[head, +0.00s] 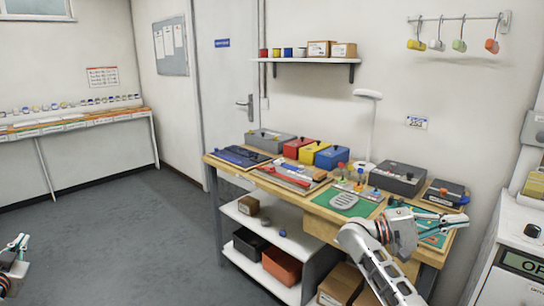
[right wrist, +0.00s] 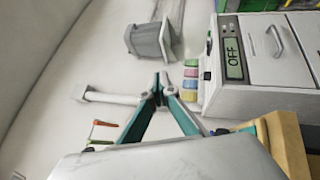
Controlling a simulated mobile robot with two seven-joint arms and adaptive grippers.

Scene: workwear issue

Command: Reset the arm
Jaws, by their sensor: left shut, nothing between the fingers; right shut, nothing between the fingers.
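My right arm reaches up from the bottom of the head view. Its gripper (head: 458,221) is at the right end of the workbench, with its fingers pointing right, over or in front of the green mat there. In the right wrist view the teal-lined fingers (right wrist: 160,84) meet at their tips with nothing between them. My left gripper (head: 20,242) shows at the lower left edge of the head view, shut and empty above the grey floor. Most of my left arm is out of view.
The wooden workbench (head: 321,216) carries coloured boxes, a lamp (head: 374,120) and trays. A white cabinet with an OFF display (right wrist: 233,58) stands to the right of the bench. The grey floor (head: 130,235) at left is clear.

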